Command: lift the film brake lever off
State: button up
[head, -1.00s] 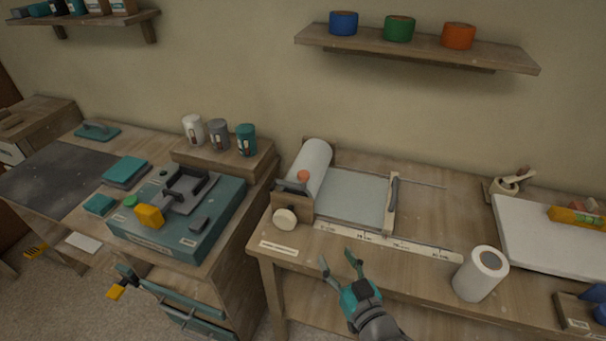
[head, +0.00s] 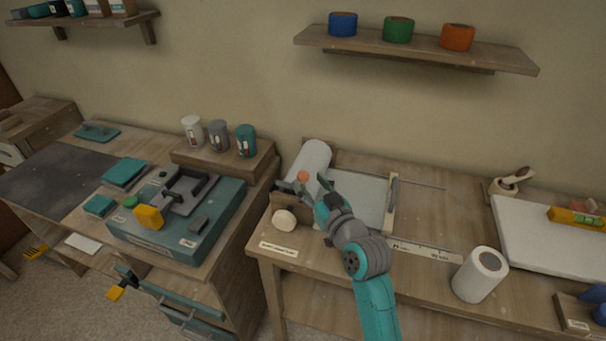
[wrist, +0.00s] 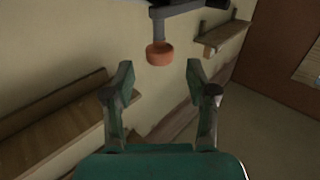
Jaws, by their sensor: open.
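The film brake lever shows as a dark grey part with a round orange-red knob (head: 303,177) at the near end of the white film roll (head: 313,158). In the wrist view, the orange knob (wrist: 160,53) hangs from a dark grey bar at the top, in line with the gap between my fingertips and apparently a little beyond them. My gripper (head: 313,190) is open, its fingers close to the lever, and it also shows in the wrist view (wrist: 158,76). Nothing is between the fingers. The arm hides part of the film stand.
A pale round knob (head: 284,220) sits on the wooden roll stand, left of my gripper. A white roll (head: 480,274) stands at the bench front. A teal machine (head: 215,228) is on the left bench.

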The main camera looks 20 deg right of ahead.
aim_at(306, 178)
jog(key=shift+w+a, duration=0.2)
jog(key=shift+w, duration=0.9)
jog(key=shift+w+a, duration=0.15)
jog(key=shift+w, duration=0.9)
grip_shut()
